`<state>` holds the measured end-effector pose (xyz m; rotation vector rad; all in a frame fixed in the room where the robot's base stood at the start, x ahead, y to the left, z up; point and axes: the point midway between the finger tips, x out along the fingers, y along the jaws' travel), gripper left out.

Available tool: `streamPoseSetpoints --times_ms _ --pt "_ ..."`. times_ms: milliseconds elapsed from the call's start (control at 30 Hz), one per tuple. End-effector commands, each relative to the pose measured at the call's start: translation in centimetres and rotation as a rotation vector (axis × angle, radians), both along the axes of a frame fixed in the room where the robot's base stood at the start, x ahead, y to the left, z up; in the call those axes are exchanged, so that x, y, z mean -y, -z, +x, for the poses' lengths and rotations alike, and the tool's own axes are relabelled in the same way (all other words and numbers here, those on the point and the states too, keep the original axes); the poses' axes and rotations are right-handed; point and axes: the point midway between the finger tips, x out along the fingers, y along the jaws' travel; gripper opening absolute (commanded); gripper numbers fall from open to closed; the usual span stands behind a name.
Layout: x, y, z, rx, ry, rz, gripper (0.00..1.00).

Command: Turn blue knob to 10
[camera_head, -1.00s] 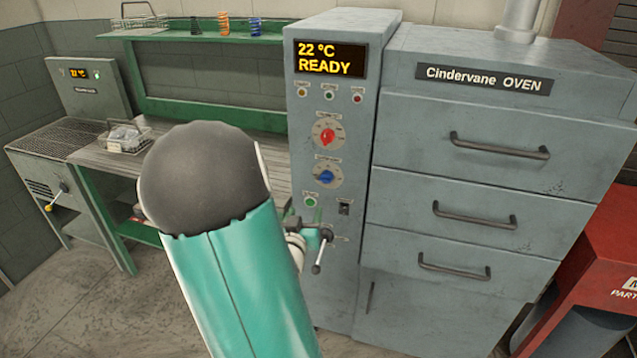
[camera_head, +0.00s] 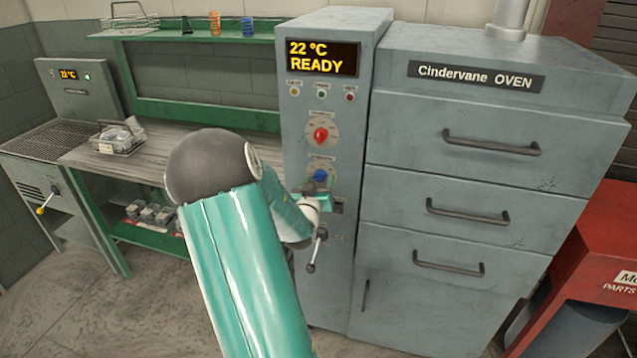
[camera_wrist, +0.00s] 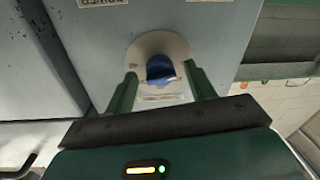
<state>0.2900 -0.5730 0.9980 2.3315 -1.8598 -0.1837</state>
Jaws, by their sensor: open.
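The blue knob (camera_head: 320,175) sits on a pale round dial on the oven's control panel, below the red knob (camera_head: 320,135). In the wrist view the blue knob (camera_wrist: 160,68) lies between and beyond the two green fingers of my gripper (camera_wrist: 161,82). The fingers stand apart on either side of the knob, with gaps visible. In the head view my gripper (camera_head: 318,188) is in front of the panel at the blue knob and partly covers its dial. The dial's numbers are too small to read.
The display (camera_head: 322,57) reads 22 °C READY. A lever (camera_head: 316,250) projects from the panel below my gripper. The oven's drawers (camera_head: 480,200) with bar handles stand to the right. A workbench (camera_head: 150,150) with a wire basket (camera_head: 118,140) is at the left.

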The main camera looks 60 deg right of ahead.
Motion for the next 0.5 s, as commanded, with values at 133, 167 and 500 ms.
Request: streamPoseSetpoints --times_ms 133,167,500 --pt "0.49 -0.01 0.07 0.000 0.001 0.000 0.55" --pt "0.50 -0.01 0.07 0.000 0.001 0.000 0.55" --pt "0.45 -0.01 0.09 0.000 0.000 0.000 0.19"
